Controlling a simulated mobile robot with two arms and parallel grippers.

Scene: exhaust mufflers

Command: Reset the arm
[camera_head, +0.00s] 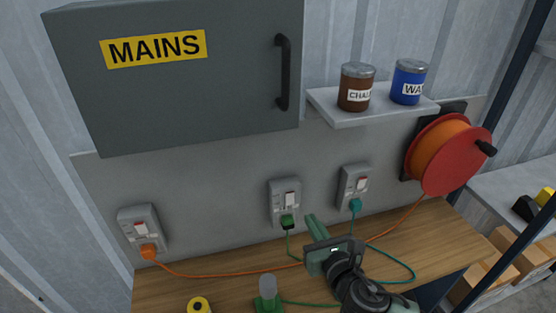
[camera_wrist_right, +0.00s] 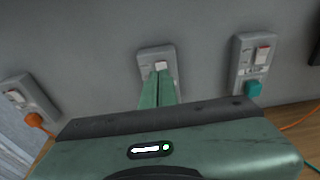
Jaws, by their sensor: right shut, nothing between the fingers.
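My right gripper (camera_head: 311,218) is shut and empty above the wooden bench in the head view, its green fingers pointing at the wall panel. In the right wrist view the closed fingers (camera_wrist_right: 158,88) overlap the lower part of the middle socket (camera_wrist_right: 157,56), so its plug is hidden there. In the head view the middle socket (camera_head: 286,196) holds a green plug (camera_head: 287,221), just left of the fingers; they look apart from it. The right socket (camera_head: 354,182) holds a teal plug (camera_head: 355,205). The left socket (camera_head: 139,224) holds an orange plug (camera_head: 149,252). My left gripper is out of view.
Orange, green and teal cables run over the bench (camera_head: 230,264). A grey MAINS cabinet (camera_head: 190,100) hangs above. A shelf (camera_head: 365,113) with two cans and a red cable reel (camera_head: 455,165) are at right. A green item with a grey top (camera_head: 268,290) stands in front.

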